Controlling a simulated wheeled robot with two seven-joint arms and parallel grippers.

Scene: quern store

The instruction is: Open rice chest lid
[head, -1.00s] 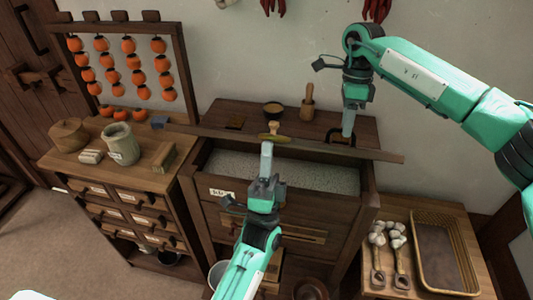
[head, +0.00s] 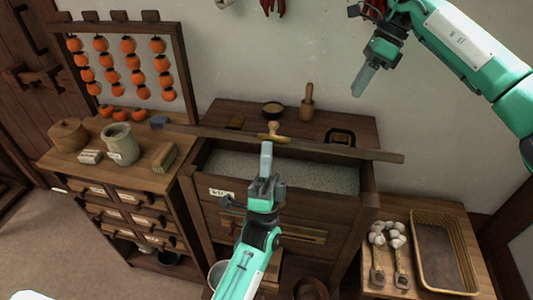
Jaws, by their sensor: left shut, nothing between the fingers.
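The rice chest (head: 315,215) stands against the wall with its top open at the front, and pale grains (head: 290,172) show inside. The lid (head: 340,150) shows as a long, thin dark plank, nearly edge-on, across the back of the opening; it looks raised. A wooden knob (head: 272,130) with a brass-coloured base sits near its middle. My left gripper (head: 266,154) is shut and empty, its tip at the lid's edge just below the knob; I cannot tell whether they touch. My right gripper (head: 363,84) is in the air above the chest's back right, clear of everything; its jaw opening is unclear.
A pestle (head: 307,104), a bowl (head: 273,109) and a dark-framed item (head: 341,137) are on the chest's back top. A drawer cabinet (head: 135,215) with pots and a rack of persimmons (head: 131,62) stands left. A low table at right holds garlic (head: 387,235) and a basket tray (head: 443,250).

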